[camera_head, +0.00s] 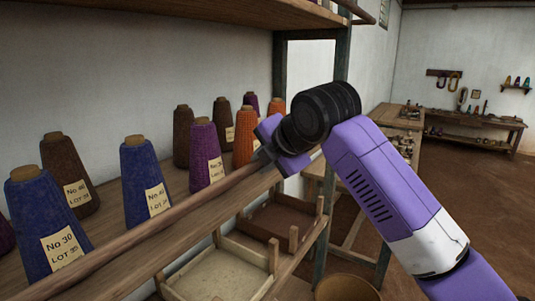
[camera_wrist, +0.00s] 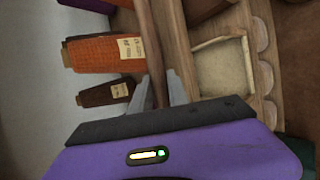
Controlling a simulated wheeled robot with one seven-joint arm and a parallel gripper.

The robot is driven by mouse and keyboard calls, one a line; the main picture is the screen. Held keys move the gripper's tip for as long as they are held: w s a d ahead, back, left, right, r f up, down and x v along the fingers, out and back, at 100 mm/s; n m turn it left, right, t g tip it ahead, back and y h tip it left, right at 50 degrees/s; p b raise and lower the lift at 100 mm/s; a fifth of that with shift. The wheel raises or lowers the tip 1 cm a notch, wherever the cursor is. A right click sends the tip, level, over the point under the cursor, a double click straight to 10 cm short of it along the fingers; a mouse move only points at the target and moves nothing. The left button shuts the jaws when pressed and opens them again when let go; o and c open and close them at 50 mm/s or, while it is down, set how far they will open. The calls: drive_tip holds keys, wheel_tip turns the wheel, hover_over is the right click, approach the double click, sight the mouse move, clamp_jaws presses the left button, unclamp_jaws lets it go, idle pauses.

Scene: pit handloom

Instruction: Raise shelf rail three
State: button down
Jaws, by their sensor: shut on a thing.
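A long round wooden rail (camera_head: 170,217) runs along the front of the shelf with the thread cones, from the lower left to my gripper. My gripper (camera_head: 268,155) is at the rail's far part, beside an orange cone. In the wrist view the rail (camera_wrist: 153,50) passes between the two grey fingers of my gripper (camera_wrist: 160,90), which are shut on it. The rail stands a little above the shelf board (camera_head: 130,255), in front of the cones. Whether its far end rests in a holder is hidden behind my gripper.
Cones of blue (camera_head: 145,185), purple (camera_head: 205,155), brown and orange (camera_head: 245,137) yarn stand close behind the rail. A dark post (camera_head: 325,215) rises just beyond my gripper. Wooden trays (camera_head: 215,275) lie below. Open floor (camera_head: 480,200) is at the right.

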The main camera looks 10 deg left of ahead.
drive_tip(key=shift+w+a, duration=0.1)
drive_tip(key=shift+a, duration=0.25)
drive_tip(key=shift+a+f, duration=0.1)
drive_tip(key=shift+a, duration=0.05)
drive_tip(key=c, duration=1.3)
unclamp_jaws()
drive_tip(key=shift+a+f, duration=0.1)
drive_tip(key=shift+a, duration=0.05)
drive_tip(key=shift+s+d+r, duration=0.2)
drive_tip(key=shift+d+r, duration=0.1)
drive_tip(key=shift+d, duration=0.1)
drive_tip(key=b+v, duration=0.1)
drive_tip(key=v, duration=0.6)
drive_tip(key=shift+b, duration=0.35)
